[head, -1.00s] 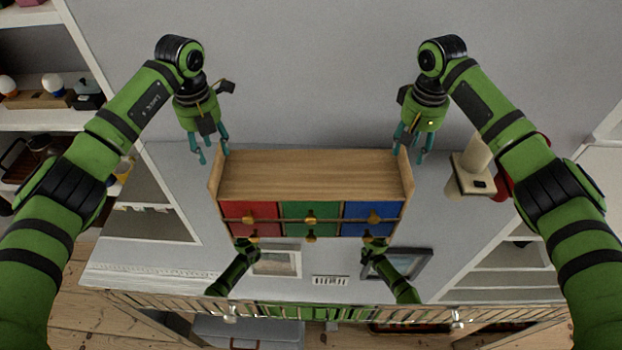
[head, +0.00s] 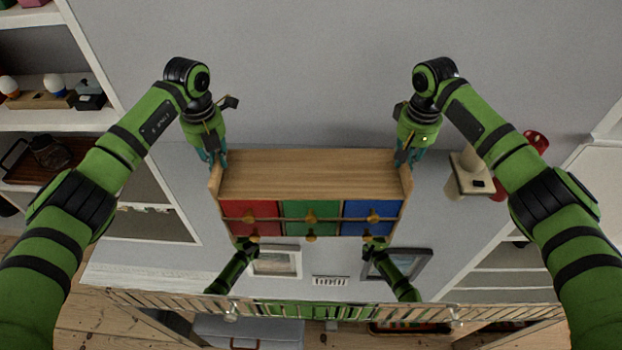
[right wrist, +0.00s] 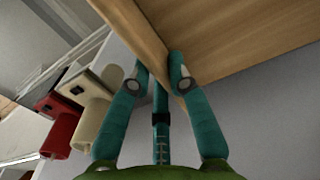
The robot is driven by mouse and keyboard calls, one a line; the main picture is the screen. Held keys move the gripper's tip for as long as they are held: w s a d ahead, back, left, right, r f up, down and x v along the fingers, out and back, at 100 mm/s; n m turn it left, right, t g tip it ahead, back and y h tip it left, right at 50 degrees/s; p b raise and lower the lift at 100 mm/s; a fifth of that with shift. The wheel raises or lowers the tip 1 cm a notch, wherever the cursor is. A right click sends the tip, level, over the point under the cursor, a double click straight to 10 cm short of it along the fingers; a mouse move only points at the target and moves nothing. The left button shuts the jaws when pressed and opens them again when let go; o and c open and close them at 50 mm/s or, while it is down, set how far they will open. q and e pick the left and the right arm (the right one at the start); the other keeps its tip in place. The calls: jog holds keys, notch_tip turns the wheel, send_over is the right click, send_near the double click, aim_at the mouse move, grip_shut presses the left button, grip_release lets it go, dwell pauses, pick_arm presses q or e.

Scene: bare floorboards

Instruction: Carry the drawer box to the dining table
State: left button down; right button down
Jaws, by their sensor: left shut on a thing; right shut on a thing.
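The drawer box (head: 310,174) is a wooden case with red, green and blue drawer fronts and round knobs. My right gripper (head: 405,162) is shut on the right side panel. In the right wrist view the teal fingers (right wrist: 160,72) have the wooden panel (right wrist: 135,30) between them. The dining table cannot be made out for certain.
A cream object (head: 467,172) and a red one (head: 535,143) stand right of the box. White shelves with small items (head: 55,100) stand at the left. A plain grey wall rises behind.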

pick_arm(q)
jog(key=shift+w+r, duration=0.15)
pick_arm(e)
jog(key=shift+w+r, duration=0.15)
